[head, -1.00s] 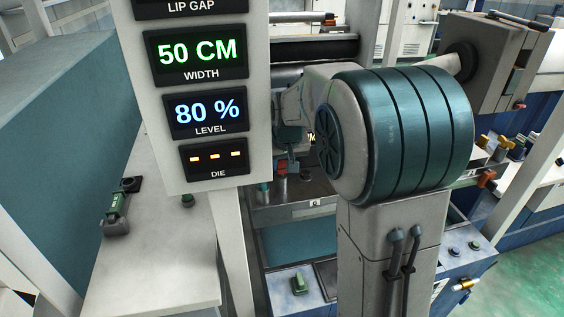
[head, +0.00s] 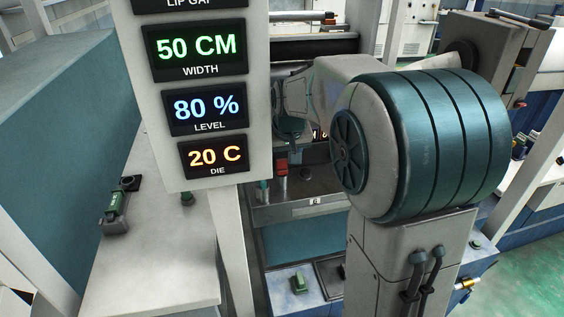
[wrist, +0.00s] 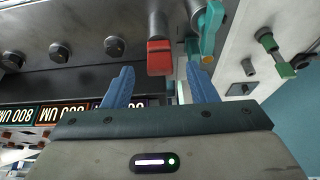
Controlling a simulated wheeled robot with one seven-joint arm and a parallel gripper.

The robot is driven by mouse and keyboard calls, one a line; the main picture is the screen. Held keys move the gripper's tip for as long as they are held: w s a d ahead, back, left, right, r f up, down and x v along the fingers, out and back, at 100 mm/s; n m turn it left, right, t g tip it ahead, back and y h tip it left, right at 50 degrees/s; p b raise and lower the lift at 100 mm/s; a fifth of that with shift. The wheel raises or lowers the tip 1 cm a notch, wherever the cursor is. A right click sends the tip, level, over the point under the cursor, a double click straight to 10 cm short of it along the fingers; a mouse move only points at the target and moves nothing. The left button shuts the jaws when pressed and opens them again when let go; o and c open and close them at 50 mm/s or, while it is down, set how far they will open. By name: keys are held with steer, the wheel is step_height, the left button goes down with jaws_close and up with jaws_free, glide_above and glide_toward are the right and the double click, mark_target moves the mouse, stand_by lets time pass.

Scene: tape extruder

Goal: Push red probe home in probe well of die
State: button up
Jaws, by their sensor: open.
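The red probe (head: 281,168) stands upright at the die (head: 310,186) in the head view, its lower end down at the die's top. In the wrist view the red probe head (wrist: 160,56) sits on a grey cylinder between and just beyond my fingertips. My gripper (wrist: 160,70) is open, its two blue fingers apart and empty. I cannot tell how deep the probe sits; the well's mouth is hidden. The DIE display (head: 213,158) reads 20 C.
A teal lever (wrist: 211,30) stands close beside my right finger in the wrist view. Several bolts (wrist: 60,50) line the die face at left. The display panel (head: 200,100) stands left of my arm.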

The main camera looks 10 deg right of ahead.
steer(key=v, duration=1)
steer(key=shift+r, duration=0.1)
